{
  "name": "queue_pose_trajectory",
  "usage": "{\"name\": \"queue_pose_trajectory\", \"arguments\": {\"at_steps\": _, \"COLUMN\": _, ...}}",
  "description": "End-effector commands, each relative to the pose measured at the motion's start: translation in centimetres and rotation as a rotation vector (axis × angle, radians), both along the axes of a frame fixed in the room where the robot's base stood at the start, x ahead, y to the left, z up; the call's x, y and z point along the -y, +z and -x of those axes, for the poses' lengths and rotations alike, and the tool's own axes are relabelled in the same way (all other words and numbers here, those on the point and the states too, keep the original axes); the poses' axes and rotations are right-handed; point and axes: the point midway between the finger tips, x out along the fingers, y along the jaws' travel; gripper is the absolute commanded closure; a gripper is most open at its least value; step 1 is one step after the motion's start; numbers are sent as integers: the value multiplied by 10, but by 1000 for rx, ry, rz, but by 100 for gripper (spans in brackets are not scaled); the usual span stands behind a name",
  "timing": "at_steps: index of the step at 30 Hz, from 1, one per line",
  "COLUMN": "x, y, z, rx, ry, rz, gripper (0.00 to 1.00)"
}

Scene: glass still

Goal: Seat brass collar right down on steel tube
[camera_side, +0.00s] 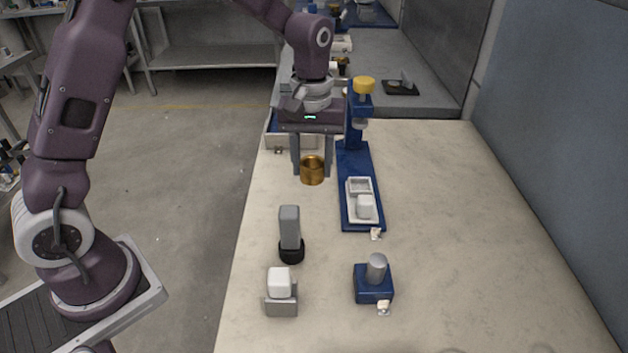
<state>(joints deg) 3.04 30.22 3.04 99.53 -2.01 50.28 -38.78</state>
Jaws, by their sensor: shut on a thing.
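My gripper (312,172) points down above the table and is shut on the brass collar (312,171). The collar is a short gold-coloured ring, held upright between the two fingers and apart from the tube. The steel tube (376,268) is a short grey cylinder standing in a blue block (373,284) at the front right of the table. The collar is behind the tube and to its left in the picture.
A blue stand (351,150) with a yellow knob (363,85) and a white tray (358,187) is right of my gripper. A grey block in a black base (291,250) and a white block in a grey holder (281,304) stand front left. The table's right side is clear.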

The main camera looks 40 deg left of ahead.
Motion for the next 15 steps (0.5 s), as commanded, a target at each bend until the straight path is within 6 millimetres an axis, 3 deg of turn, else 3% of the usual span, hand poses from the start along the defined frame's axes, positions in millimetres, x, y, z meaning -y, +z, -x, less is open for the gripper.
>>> {"name": "queue_pose_trajectory", "arguments": {"at_steps": 1, "x": 24, "y": 9, "z": -1, "rx": 5, "ry": -50, "rz": 1, "gripper": 100}}
{"name": "queue_pose_trajectory", "arguments": {"at_steps": 5, "x": 87, "y": 33, "z": 7, "rx": 6, "ry": -176, "rz": 2, "gripper": 100}}
{"name": "queue_pose_trajectory", "arguments": {"at_steps": 9, "x": 153, "y": 61, "z": 29, "rx": 4, "ry": -309, "rz": 2, "gripper": 100}}
{"name": "queue_pose_trajectory", "arguments": {"at_steps": 12, "x": 185, "y": 76, "z": 46, "rx": 2, "ry": -377, "rz": 1, "gripper": 100}}
{"name": "queue_pose_trajectory", "arguments": {"at_steps": 15, "x": 202, "y": 84, "z": 58, "rx": 2, "ry": -417, "rz": 0, "gripper": 100}}
